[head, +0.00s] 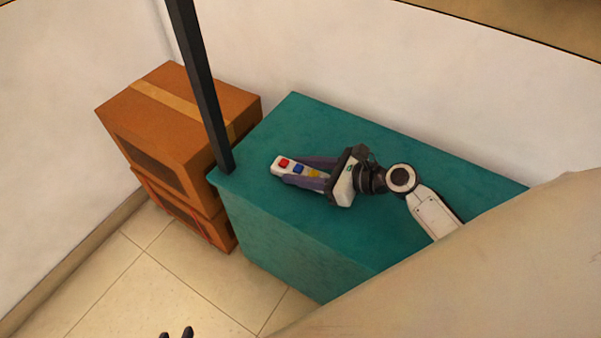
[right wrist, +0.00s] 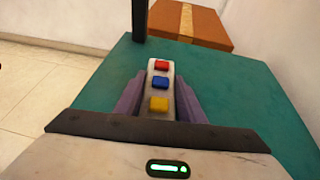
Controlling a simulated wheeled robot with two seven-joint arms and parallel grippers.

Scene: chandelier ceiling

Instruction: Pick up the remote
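The remote (head: 279,165) is a slim white bar with red, blue and yellow buttons. It is at the left part of the teal box top. My right gripper (head: 302,172) has its purple fingers along both long sides of the remote, and they appear closed against it. In the right wrist view, the remote (right wrist: 160,85) sits between the fingers, its red-button end pointing away. I cannot tell whether it is clear of the surface. Only two dark fingertips of my left gripper (head: 177,333) show at the bottom edge of the head view.
The teal box (head: 300,120) stands against the white wall, its top otherwise bare. A dark post (head: 203,90) rises at its left corner. Stacked orange boxes (head: 170,115) stand to the left. Tiled floor (head: 150,290) lies free in front.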

